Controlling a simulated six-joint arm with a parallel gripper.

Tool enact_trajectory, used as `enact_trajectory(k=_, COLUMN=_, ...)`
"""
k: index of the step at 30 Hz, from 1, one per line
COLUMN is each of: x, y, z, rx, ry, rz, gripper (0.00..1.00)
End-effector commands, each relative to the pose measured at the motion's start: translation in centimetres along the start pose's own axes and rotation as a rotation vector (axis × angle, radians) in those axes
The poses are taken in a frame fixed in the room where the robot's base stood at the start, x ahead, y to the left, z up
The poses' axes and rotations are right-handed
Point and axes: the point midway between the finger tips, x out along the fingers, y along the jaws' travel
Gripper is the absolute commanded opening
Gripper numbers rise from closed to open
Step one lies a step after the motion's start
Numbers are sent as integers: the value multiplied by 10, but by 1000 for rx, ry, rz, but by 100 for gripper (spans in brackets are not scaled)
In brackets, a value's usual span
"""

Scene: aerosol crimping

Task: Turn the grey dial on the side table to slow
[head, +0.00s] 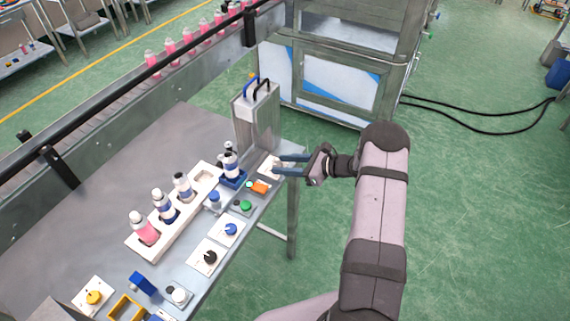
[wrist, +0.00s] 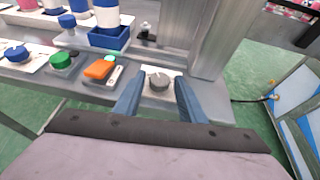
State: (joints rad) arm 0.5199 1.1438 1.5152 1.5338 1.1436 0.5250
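The grey dial (wrist: 158,81) sits on a white plate (wrist: 150,93) at the far end of the side table. In the head view the plate (head: 267,170) is partly covered by my fingers, and the dial is hard to make out. My gripper (head: 277,164) reaches in from the right with its two blue fingers apart. In the wrist view my gripper (wrist: 157,88) has one finger on each side of the dial, with a visible gap to it. The dial's markings are too small to read.
An orange switch (wrist: 99,69) and a green button (wrist: 62,61) lie just left of the dial. A tall metal box (head: 256,115) stands close behind it. A blue holder (head: 234,180) with a bottle is nearby. Other knobs, blue (head: 231,229) and black (head: 210,257), line the table edge.

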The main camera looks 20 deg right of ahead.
Motion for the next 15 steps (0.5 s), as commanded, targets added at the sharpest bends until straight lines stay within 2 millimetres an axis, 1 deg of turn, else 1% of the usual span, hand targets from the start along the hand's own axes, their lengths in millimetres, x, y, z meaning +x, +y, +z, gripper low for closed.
enact_trajectory(k=1, x=0, y=0, z=0, rx=0, ry=0, rz=0, gripper=23)
enact_trajectory(k=2, x=0, y=0, z=0, rx=0, ry=0, rz=0, gripper=16)
enact_trajectory(k=3, x=0, y=0, z=0, rx=0, ry=0, rz=0, gripper=6)
enact_trajectory(k=4, x=0, y=0, z=0, rx=1, ry=0, rz=0, gripper=3)
enact_trajectory(k=10, x=1, y=-1, z=-2, rx=-6, ry=-3, rz=12, gripper=3)
enact_trajectory(k=15, x=3, y=-4, z=-4, rx=-39, ry=-8, rz=79, gripper=3)
